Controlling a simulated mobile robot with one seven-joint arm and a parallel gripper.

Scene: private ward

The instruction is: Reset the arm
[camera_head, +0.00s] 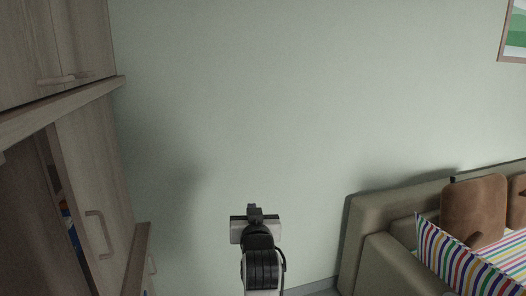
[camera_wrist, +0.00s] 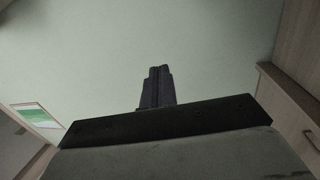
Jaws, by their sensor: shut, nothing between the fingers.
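My arm stands up at the bottom centre of the head view, with my gripper (camera_head: 255,208) at its top, in front of the pale green wall. In the wrist view my gripper (camera_wrist: 158,72) shows as two dark fingers close together, shut with nothing between them. The fingers point at bare wall and touch nothing that I can see. The lower part of my arm is cut off by the bottom of the head view.
A wooden cabinet (camera_head: 112,175) with handles and an open shelf stands on the left. A beige sofa (camera_head: 362,225) with brown cushions (camera_head: 472,212) and a striped pillow (camera_head: 440,262) is on the right. A framed picture (camera_head: 514,35) hangs at upper right. The wall between is clear.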

